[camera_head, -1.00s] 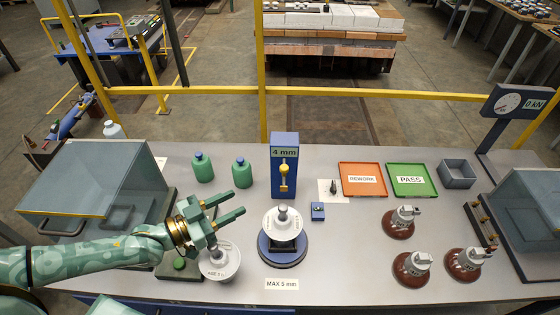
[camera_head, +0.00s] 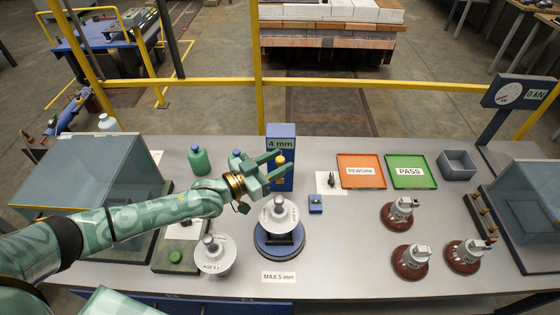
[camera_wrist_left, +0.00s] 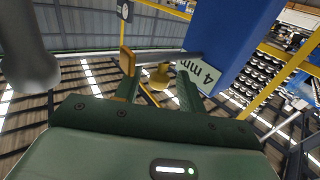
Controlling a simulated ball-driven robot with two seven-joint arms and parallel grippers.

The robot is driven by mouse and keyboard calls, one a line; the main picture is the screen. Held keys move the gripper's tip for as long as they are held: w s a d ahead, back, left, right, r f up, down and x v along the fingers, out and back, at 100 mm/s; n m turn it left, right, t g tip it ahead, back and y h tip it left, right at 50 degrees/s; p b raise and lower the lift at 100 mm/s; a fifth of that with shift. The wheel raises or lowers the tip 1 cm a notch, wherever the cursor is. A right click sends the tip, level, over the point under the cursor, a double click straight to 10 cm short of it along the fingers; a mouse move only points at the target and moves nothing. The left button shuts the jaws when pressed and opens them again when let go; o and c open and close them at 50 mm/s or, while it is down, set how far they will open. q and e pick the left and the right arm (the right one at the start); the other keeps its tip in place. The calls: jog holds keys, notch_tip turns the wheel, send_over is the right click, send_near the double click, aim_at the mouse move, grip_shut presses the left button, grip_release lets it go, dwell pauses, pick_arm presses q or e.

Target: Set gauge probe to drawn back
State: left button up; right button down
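The gauge is a blue post (camera_head: 281,131) with a "4 mm" label, standing behind a white insulator disc (camera_head: 268,216) on a round blue base (camera_head: 268,250). Its yellow probe handle (camera_head: 281,160) shows near my left gripper's fingertips. My left gripper (camera_head: 284,163) is open in front of the post. In the left wrist view the yellow handle (camera_wrist_left: 159,77) appears between the two spread fingers (camera_wrist_left: 157,85), beside the labelled blue post (camera_wrist_left: 232,40). I cannot tell whether the fingers touch it. My right gripper is not in view.
Another white insulator (camera_head: 213,258) stands left of the gauge under my left arm. Green bottles (camera_head: 199,160) stand behind the arm.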

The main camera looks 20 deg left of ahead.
pick_arm(q)
jog(key=shift+w+d, duration=0.35)
jog(key=shift+w, duration=0.05)
grip_shut()
jog(key=shift+w+a+f+b, duration=0.1)
jog(key=shift+w+a+b, duration=0.05)
jog(key=shift+w+b, duration=0.3)
jog(key=shift+w+a+f+b, duration=0.15)
jog(key=shift+w+b, duration=0.15)
jog(key=shift+w, duration=0.15)
jog(key=shift+w+a+r, duration=0.1)
jog(key=shift+w+r, duration=0.05)
jog(key=shift+r, duration=0.2)
grip_release()
